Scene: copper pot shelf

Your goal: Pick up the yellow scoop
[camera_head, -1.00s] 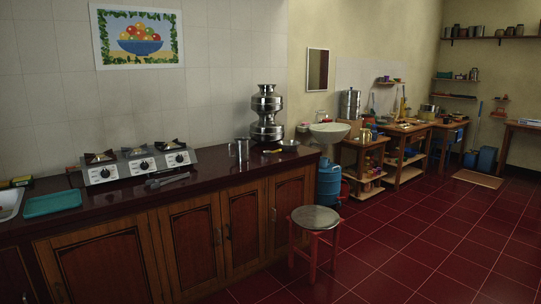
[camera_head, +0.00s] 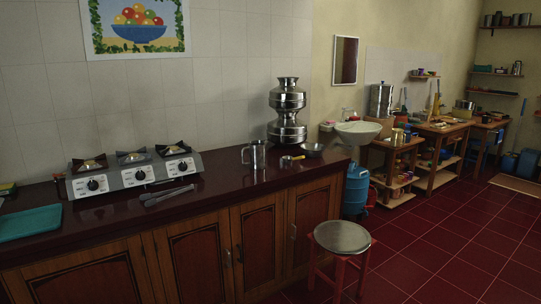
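A small yellow object that looks like the yellow scoop (camera_head: 292,158) lies on the dark red counter (camera_head: 215,195), towards its right end. It sits between a steel mug (camera_head: 255,155) on its left and a small metal bowl (camera_head: 312,149) on its right. It is too small to make out its shape clearly. Neither of my grippers shows in the head view.
A three-burner stove (camera_head: 132,171), tongs (camera_head: 168,195) and a teal tray (camera_head: 30,223) are on the counter to the left. Stacked steel pots (camera_head: 287,115) stand behind the yellow object. A stool (camera_head: 342,238) stands in front of the counter's right end. Open floor lies at right.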

